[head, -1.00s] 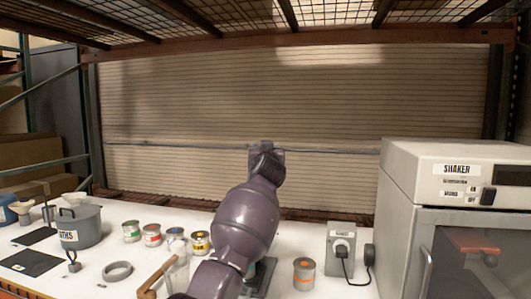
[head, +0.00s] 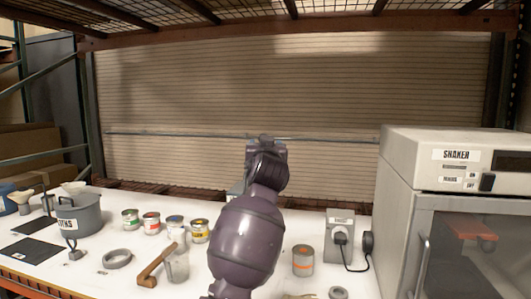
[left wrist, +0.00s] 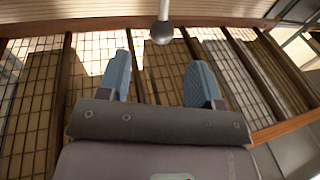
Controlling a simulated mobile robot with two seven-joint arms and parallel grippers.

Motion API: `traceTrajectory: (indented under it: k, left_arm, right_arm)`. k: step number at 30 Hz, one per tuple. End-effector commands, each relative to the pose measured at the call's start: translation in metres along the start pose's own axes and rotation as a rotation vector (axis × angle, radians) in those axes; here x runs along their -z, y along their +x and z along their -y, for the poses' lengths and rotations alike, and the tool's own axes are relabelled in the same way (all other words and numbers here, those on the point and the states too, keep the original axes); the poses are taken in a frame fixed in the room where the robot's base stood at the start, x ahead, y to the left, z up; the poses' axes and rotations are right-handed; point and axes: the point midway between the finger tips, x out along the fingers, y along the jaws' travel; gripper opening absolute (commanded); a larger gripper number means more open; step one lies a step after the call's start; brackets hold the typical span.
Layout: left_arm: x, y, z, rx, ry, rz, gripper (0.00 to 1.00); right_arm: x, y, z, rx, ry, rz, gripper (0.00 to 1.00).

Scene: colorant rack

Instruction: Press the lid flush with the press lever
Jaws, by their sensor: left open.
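In the left wrist view my left gripper (left wrist: 160,78) is open, with its two blue-grey fingers apart and nothing between them. A round grey ball knob on a thin rod (left wrist: 161,33), which looks like the end of the press lever, shows just past the fingertips, near the top of the picture and apart from them. In the head view my purple arm rises in the middle and hides most of the press; its fingers cannot be made out there. I cannot make out the lid being pressed.
A grey pot (head: 79,215) is farther left. A switch box (head: 340,239) and the shaker (head: 455,170) stand at right.

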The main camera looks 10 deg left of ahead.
Motion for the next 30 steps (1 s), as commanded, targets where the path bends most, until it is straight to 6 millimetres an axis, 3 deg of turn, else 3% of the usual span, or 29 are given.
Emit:
traceTrajectory:
  k: [7,20,23,28,30]
  left_arm:
    - [-0.001,-0.017,0.000,0.000,-0.001,0.001,0.59]
    - [0.001,-0.018,0.000,-0.001,0.013,-0.002,0.59]
    - [0.007,-0.019,-0.005,-0.031,0.038,-0.036,0.59]
    - [0.041,-0.036,-0.018,-0.141,0.034,-0.174,0.59]
    - [0.031,-0.042,-0.016,-0.175,0.039,-0.199,0.59]
  right_arm:
    - [-0.004,-0.001,0.000,-0.001,0.001,0.006,0.59]
    - [0.002,0.002,0.000,0.001,0.000,-0.007,0.59]
    - [0.004,0.003,0.001,0.001,-0.001,-0.011,0.59]
    - [0.006,0.004,0.001,0.002,-0.002,-0.015,0.59]
    - [0.006,0.004,0.001,0.002,-0.001,-0.015,0.59]
